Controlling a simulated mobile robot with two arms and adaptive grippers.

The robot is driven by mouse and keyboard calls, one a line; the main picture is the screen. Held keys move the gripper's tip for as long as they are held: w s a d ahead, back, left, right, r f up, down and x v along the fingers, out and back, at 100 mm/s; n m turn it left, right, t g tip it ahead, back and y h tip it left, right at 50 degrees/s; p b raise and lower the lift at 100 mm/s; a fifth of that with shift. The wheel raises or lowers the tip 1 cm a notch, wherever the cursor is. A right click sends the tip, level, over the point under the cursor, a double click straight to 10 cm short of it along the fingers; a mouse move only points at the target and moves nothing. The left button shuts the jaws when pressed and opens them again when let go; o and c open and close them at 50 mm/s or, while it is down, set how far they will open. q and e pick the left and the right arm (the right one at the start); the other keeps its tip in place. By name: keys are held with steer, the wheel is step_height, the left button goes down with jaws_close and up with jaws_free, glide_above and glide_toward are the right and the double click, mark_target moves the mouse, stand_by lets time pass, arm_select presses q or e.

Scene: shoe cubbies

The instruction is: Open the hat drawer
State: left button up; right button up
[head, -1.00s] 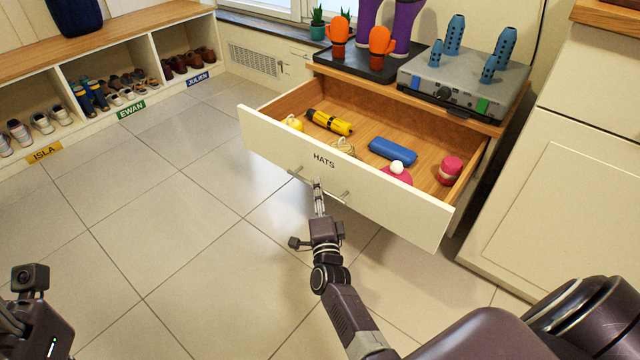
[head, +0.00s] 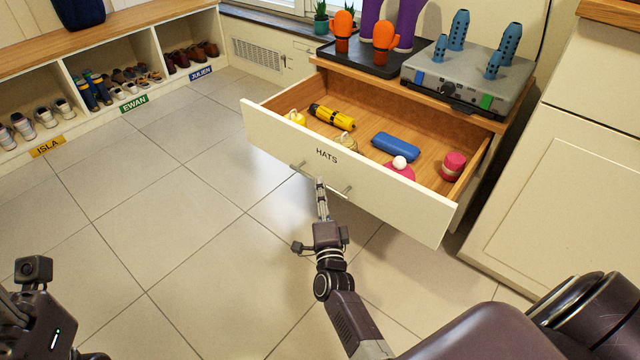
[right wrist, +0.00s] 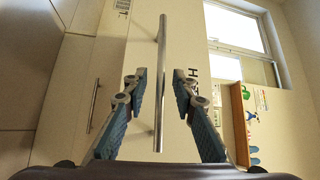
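The hat drawer is a cream drawer marked HATS (head: 275,138), pulled well out of its wooden-topped cabinet, with its inside showing. Its metal bar handle (head: 347,191) is on the front; it also shows in the right wrist view (right wrist: 163,60). My right gripper (head: 321,182) is at the handle. In the right wrist view my right gripper (right wrist: 160,75) is open, one finger on each side of the bar, with gaps between. My left wrist (head: 33,290) shows at the lower left; its fingers are not visible.
The drawer holds a yellow-black flashlight (head: 332,117), a blue case (head: 395,146), a pink hat (head: 399,173) and a pink container (head: 453,165). A grey dryer unit (head: 460,85) and boot tray (head: 368,66) sit above. A cream cabinet (head: 560,200) stands right. Floor at left is clear.

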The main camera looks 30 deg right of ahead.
steer(key=v, duration=0.5)
stand_by(0.3)
